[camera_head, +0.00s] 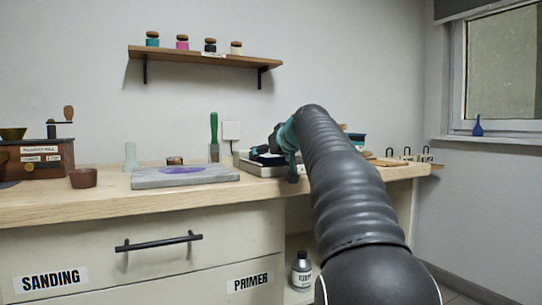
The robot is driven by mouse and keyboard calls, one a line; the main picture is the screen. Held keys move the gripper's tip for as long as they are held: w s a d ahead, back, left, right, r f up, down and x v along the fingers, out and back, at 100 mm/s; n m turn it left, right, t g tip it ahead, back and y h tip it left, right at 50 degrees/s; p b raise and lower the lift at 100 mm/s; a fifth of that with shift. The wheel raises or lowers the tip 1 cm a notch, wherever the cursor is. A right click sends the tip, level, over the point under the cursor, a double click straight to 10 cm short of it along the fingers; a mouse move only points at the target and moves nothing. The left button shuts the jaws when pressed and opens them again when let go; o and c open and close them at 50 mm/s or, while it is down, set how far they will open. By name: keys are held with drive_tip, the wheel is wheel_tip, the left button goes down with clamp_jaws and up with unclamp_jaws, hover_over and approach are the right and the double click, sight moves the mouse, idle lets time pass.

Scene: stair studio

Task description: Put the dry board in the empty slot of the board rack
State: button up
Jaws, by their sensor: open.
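My gripper (291,171) is only partly seen at the far end of my dark ribbed arm, over the worktop beside a pale tray. I see nothing held in it, and its fingertips are hard to make out. What looks like the board rack (408,155), with several dark hoops and small labels, stands at the right end of the worktop. A flat tan board (385,161) lies just left of it. I cannot tell whether it is dry, nor which slot is empty. My arm hides part of the worktop between.
The pale tray (262,170) holds dark items. A grey slab (186,178) with a purple patch lies left of it on the worktop (100,205). A shelf (200,58) hangs above.

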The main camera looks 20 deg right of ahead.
drive_tip(key=v, duration=1.3)
drive_tip(key=shift+s, duration=0.4)
